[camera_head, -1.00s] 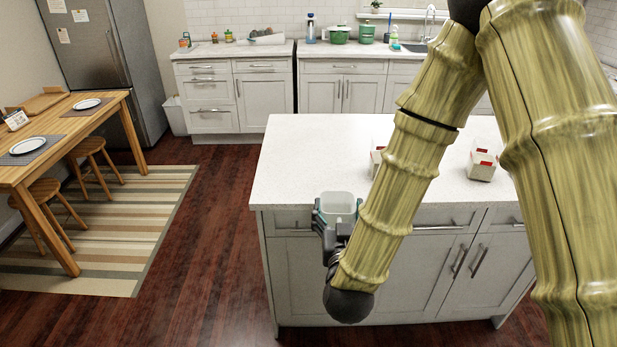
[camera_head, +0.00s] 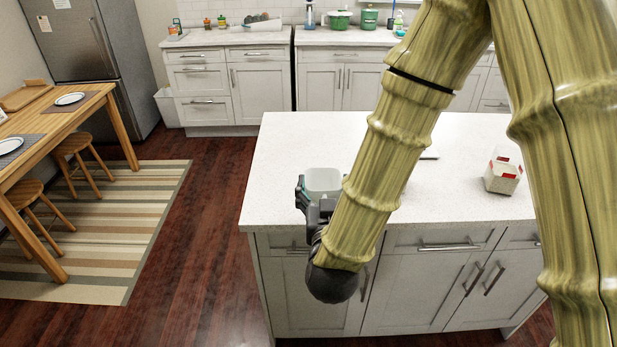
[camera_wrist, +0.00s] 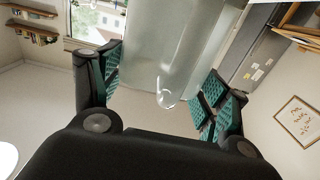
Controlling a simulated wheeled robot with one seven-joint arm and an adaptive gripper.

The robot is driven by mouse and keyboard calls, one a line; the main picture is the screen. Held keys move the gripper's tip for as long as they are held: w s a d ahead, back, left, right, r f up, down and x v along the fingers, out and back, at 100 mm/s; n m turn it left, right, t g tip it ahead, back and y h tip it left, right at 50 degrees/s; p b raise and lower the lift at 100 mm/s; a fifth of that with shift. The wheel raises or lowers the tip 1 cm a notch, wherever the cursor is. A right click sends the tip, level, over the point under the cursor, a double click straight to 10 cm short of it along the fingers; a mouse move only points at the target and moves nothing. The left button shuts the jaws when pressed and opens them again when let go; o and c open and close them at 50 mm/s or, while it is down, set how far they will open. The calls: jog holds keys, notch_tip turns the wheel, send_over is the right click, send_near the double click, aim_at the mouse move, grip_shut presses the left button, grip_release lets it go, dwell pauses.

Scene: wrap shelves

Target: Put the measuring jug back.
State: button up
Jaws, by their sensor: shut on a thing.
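The measuring jug (camera_head: 323,183) is a pale, translucent, open-topped vessel. In the head view it is at the front left edge of the white island counter, and I cannot tell whether it touches the top. My gripper (camera_head: 306,196) is shut on it, with a finger visible at its left side; my forearm hides the right side. In the wrist view the jug (camera_wrist: 172,50) stands between the two green-padded fingers of my gripper (camera_wrist: 160,90), its rounded spout-like tip toward the palm.
The island counter (camera_head: 280,160) is mostly clear. A white and red carton (camera_head: 503,172) stands on its right part, and a flat pale item (camera_head: 429,154) lies behind my forearm. The back counter (camera_head: 352,38) holds green pots (camera_head: 339,20). Floor is free left of the island.

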jog(key=w+a+f+p, duration=0.2)
jog(key=w+p, duration=0.1)
jog(key=w, duration=0.4)
jog(key=w+a+f+p, duration=0.2)
jog(key=w+p, duration=0.1)
jog(key=w, duration=0.4)
jog(key=shift+w+f, duration=0.3)
jog(key=shift+w, duration=0.1)
jog(key=shift+f, duration=0.1)
jog(key=o, duration=1.9)
jog(key=shift+c, duration=0.2)
jog(key=s+b, duration=0.3)
jog(key=s, duration=0.7)
jog(key=shift+s, duration=1.05)
